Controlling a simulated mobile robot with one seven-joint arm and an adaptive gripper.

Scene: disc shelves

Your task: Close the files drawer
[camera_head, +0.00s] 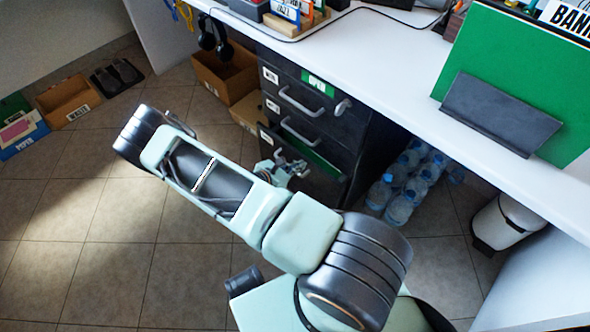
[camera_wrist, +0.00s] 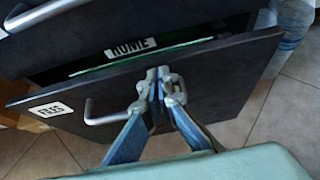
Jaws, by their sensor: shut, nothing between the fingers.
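The files drawer (camera_wrist: 215,100) is the low dark drawer with a white FILES label (camera_wrist: 52,111) and a grey bar handle (camera_wrist: 104,116). It stands partly open, with green folders and a HOME label (camera_wrist: 131,47) showing behind its front. In the head view it is the lowest drawer in sight (camera_head: 321,189), partly hidden by my arm.
Upper drawers of the dark cabinet (camera_head: 345,130) look shut, with handles sticking out. A white desk (camera_head: 395,60) overhangs it. Cardboard boxes (camera_head: 225,72) stand left of the cabinet, water bottles (camera_head: 402,207) right of it. Tiled floor (camera_head: 110,235) at left is open.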

